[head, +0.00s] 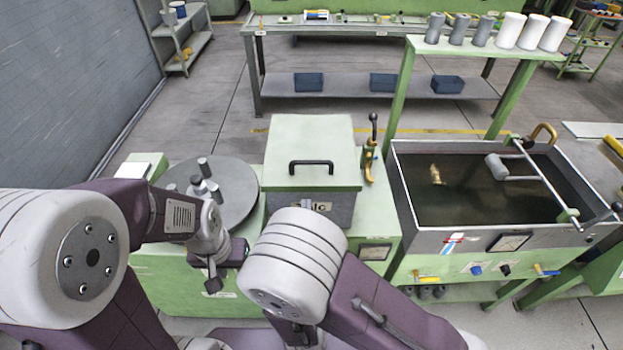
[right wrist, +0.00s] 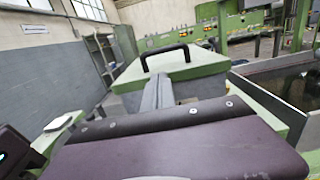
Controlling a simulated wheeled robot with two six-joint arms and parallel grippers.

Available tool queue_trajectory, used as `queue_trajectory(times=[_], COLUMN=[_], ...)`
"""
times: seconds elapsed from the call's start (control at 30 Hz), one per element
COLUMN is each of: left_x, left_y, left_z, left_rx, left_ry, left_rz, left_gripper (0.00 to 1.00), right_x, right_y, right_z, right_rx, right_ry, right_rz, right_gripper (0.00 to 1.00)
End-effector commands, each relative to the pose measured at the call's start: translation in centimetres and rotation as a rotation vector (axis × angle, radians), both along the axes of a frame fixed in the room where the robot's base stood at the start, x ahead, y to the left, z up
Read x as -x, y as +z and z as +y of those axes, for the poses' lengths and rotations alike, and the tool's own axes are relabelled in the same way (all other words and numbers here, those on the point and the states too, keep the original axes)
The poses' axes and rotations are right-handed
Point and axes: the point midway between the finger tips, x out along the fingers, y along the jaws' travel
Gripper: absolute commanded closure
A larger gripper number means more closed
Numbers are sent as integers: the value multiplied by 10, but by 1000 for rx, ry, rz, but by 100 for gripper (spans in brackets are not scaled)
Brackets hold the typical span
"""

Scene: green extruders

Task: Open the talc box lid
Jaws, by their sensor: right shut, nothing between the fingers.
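The talc box (head: 340,207) is a grey box with a flat green lid (head: 308,136), which lies closed on top. A black bar handle (head: 311,163) stands on the lid; it also shows in the right wrist view (right wrist: 165,50). My right arm hides part of the box front and its label in the head view. My right gripper (right wrist: 159,80) is shut and empty, in front of the box near the lid's front edge; I cannot tell whether it touches. My left gripper (head: 214,279) hangs left of the box; its jaw opening is unclear.
A round grey turntable (head: 233,195) with small metal cylinders stands left of the box. An upright lever (head: 373,133) stands close to its right. A water tank (head: 460,235) is further right. A shelf with grey and white rolls (head: 505,33) is behind it.

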Motion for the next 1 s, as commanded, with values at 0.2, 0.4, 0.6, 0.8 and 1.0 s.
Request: queue_trajectory(times=[0.2,0.4,0.6,0.8,1.0], left_x=[0,0,0,0,0], left_y=[-8,4,8,8,9], left_z=[0,0,0,0,0], left_rx=[0,0,0,0,0], left_ry=[0,0,0,0,0], left_rz=[1,0,0,0,0], left_gripper=[64,64,64,64,64], right_x=[-35,-73,-95,-98,-98], right_y=[5,7,6,5,6], right_z=[-3,-3,-2,-2,-1], right_rx=[-3,-1,-1,0,-1], right_ry=[-10,-9,-6,-4,-4], right_rz=[-1,-1,-1,0,0], right_gripper=[100,100,100,100,100])
